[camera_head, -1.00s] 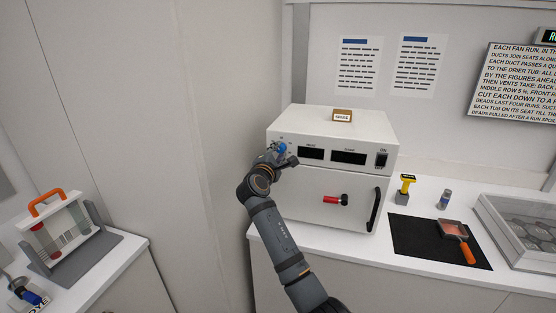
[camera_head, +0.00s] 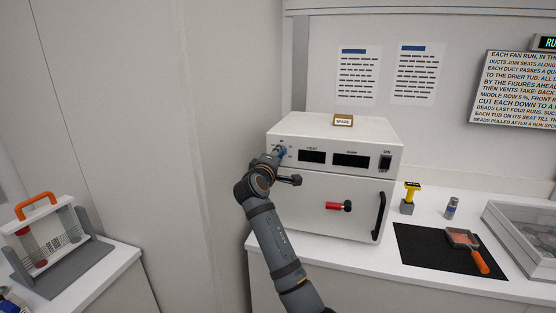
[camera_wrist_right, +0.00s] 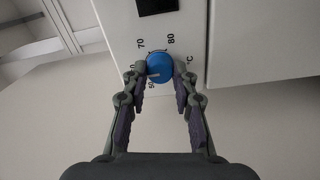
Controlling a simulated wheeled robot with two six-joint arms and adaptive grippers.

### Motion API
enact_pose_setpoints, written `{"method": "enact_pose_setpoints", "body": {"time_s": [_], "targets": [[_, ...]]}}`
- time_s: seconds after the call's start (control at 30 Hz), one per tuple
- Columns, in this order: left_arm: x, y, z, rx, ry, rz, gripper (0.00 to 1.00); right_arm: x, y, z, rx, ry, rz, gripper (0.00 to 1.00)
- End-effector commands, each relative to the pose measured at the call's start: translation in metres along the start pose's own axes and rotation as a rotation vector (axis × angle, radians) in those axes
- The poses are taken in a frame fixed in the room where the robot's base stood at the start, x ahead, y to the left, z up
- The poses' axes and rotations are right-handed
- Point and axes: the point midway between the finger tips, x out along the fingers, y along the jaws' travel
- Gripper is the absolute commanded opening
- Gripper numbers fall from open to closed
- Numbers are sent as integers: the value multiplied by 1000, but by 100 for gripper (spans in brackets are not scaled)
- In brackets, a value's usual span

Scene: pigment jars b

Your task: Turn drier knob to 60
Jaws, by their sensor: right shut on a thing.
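The white drier (camera_head: 345,130) stands on the counter against the back wall. Its blue knob (camera_wrist_right: 159,62) is at the upper left of the front panel; in the head view my gripper largely covers it. My right gripper (camera_wrist_right: 159,71) is shut on the knob, one finger on each side. In the right wrist view, 70, 80 and °C show around the knob. A label at its left is partly hidden by a finger, with only a 0 readable. The knob's pale line points toward this side, slightly downward. My left gripper is not in view.
The drier door has a red latch (camera_head: 334,206) and a black handle (camera_head: 378,215). A small SPARE sign (camera_head: 343,120) sits on top. A dark mat (camera_head: 420,255) with an orange-handled scoop (camera_head: 480,261) lies to the right. The wall is close on the left.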

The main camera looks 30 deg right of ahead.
Motion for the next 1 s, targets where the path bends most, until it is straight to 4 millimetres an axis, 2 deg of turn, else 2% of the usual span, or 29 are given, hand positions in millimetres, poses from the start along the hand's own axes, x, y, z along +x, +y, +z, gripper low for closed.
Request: {"method": "enact_pose_setpoints", "body": {"time_s": [0.47, 0.5, 0.63, 0.67, 1.0], "targets": [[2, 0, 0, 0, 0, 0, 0, 0, -4, 0, 12, -2, -8, 0], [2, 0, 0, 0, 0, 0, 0, 0, -4, 0, 12, -3, -8, 30], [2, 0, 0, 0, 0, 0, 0, 0, -3, 0, 12, -2, -6, 48], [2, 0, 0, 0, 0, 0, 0, 0, -3, 0, 12, -2, -5, 50], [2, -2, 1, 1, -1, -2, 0, -6, -2, 0, 13, 0, -3, 50]]}}
